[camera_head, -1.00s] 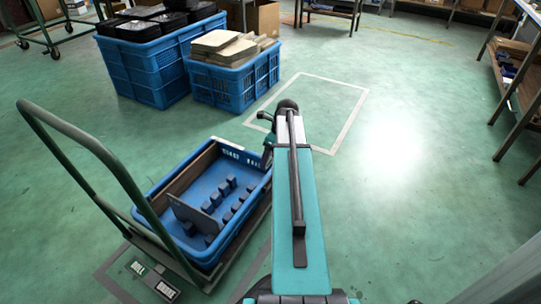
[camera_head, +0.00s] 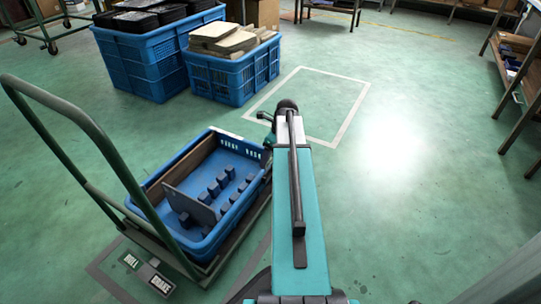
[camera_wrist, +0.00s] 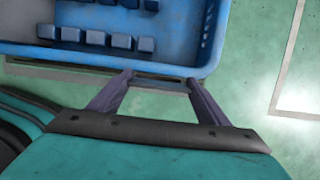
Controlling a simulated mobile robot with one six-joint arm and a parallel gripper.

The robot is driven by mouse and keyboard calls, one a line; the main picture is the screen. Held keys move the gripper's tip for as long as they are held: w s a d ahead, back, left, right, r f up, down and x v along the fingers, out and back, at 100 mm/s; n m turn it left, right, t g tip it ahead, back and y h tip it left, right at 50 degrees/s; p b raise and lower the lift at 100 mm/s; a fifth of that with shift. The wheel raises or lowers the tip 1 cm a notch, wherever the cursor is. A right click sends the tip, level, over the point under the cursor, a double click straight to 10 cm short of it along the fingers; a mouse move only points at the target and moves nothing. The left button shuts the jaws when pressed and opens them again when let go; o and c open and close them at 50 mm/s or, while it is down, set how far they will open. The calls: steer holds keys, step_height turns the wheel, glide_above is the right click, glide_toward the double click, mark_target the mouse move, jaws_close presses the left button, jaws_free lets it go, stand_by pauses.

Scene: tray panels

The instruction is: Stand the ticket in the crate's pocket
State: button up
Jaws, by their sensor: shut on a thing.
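The blue crate (camera_head: 222,226) sits on a cart. Inside it, several blue blocks (camera_head: 221,181) stand in two rows, with gaps between them, and a thin grey panel (camera_head: 188,207) stands left of them. In the wrist view the crate (camera_wrist: 185,68) fills the top, with blocks on its floor. My gripper (camera_wrist: 160,82) is outside the crate's near wall, its two fingers apart. A thin pale strip (camera_wrist: 160,86) spans between the fingers, seen nearly edge-on; it looks like the held ticket. In the head view my arm hides most of the gripper and the ticket.
The cart's green handle (camera_head: 75,128) rises left of the crate. A ROLL/BRAKE pedal (camera_head: 157,281) lies at its foot. Two blue crates, one with black trays (camera_head: 150,70) and one with tan boards (camera_head: 235,80), stand behind. A shelf (camera_head: 520,90) is at right; the middle floor is clear.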

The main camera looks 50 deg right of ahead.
mark_target(271, 162)
steer(key=shift+f+b, duration=0.5)
steer(key=shift+f, duration=0.2)
steer(key=shift+f, duration=0.8)
steer(key=shift+f, duration=0.35)
steer(key=shift+f, duration=0.65)
steer(key=o, duration=1.1)
steer(key=a+p+v, duration=0.1)
steer(key=p+v, duration=0.5)
steer(key=v, duration=0.7)
steer(key=shift+d+r, duration=0.4)
steer(key=shift+d, duration=0.1)
